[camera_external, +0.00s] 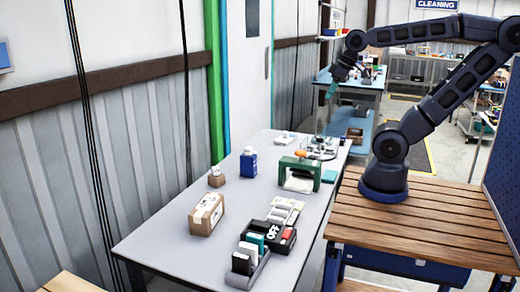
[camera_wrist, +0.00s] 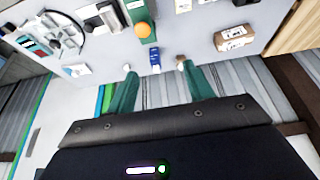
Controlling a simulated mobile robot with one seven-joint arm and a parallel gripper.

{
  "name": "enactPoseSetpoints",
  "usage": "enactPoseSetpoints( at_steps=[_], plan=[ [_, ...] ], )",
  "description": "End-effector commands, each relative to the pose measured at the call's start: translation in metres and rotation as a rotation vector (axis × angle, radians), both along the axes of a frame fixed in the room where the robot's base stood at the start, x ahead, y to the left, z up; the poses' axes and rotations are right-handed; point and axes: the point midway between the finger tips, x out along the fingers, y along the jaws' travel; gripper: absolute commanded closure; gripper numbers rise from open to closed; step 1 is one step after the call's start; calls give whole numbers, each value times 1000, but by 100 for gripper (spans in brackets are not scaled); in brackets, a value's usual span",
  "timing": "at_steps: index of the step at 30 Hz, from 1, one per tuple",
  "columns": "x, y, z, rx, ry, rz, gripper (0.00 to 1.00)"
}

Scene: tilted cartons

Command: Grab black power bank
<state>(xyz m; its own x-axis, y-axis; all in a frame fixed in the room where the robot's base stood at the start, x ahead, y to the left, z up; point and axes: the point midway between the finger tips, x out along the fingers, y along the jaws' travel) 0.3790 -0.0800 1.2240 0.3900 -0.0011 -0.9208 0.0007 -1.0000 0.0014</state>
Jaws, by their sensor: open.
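In the external view a small black upright block (camera_external: 241,263), which looks like the black power bank, stands at the front of a grey holder (camera_external: 262,268) near the table's near end. White and teal pieces stand behind it in the same holder. My gripper (camera_external: 333,90) is raised beyond the far right part of the table, well away from the block. In the wrist view the green fingers of my gripper (camera_wrist: 164,85) are spread apart with nothing held between them. The black block is not visible in the wrist view.
A black tray marked OFF (camera_external: 276,236) sits right behind the holder. A brown carton (camera_external: 206,215), a blue bottle (camera_external: 249,163) and a green frame (camera_external: 300,174) stand on the grey table (camera_external: 165,238). Bare tabletop lies between the carton and holder. A corrugated wall borders the left.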

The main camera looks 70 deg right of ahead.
Motion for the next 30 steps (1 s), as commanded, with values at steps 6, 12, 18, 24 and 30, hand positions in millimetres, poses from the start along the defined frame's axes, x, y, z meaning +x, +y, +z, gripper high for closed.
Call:
enactPoseSetpoints(
  at_steps=[6,12,18,24,30],
  plan=[
    [0,0,0,0,0,0,44],
    [0,0,0,0,0,0,24],
    [1,1,0,0,1,3,24],
    [23,14,3,-16,23,78,24],
    [65,47,3,-47,61,226,24]
  ],
)
